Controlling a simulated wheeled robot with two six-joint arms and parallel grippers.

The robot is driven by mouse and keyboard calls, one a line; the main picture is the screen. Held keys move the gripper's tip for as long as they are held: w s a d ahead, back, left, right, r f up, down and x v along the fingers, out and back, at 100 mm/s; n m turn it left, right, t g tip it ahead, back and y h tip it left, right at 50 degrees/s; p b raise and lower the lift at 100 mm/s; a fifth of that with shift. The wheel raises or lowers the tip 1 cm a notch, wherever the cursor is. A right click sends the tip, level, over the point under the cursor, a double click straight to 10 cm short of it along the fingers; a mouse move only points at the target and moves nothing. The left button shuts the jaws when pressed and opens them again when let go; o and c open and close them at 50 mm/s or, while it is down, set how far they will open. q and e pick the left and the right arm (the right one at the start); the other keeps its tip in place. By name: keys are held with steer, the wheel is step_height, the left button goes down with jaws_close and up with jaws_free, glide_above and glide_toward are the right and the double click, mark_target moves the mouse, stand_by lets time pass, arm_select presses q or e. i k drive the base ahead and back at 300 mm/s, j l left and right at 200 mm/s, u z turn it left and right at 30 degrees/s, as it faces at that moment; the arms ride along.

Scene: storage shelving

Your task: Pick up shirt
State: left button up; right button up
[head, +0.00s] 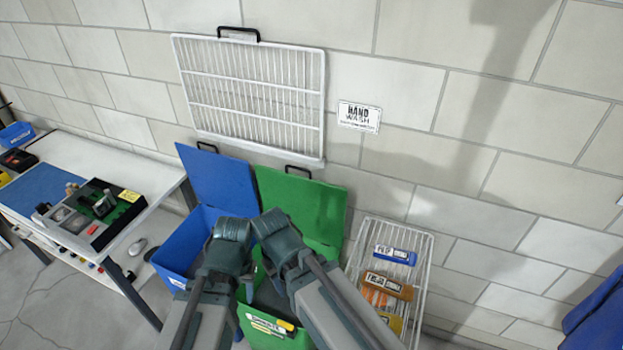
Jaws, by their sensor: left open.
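A dark blue, cloth-like thing (597,315) is cut off by the right edge; it may be the shirt, but I cannot tell for sure. No other shirt shows clearly. My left gripper (233,230) is in the lower middle, in front of the blue and green bins, far to the left of the blue thing. It is open, and I see nothing held in it. My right gripper (268,224) is close beside it, in front of the green bin; its jaws are not clear.
A blue bin (178,250) and a green bin (262,330) stand against the block wall with lids raised. A white wire rack (422,270) with packets stands to their right. A white table (150,185) with tools is at left. A white wire grid (250,90) is on the wall.

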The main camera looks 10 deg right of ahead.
mark_target(404, 292)
steer(key=z, duration=1.3)
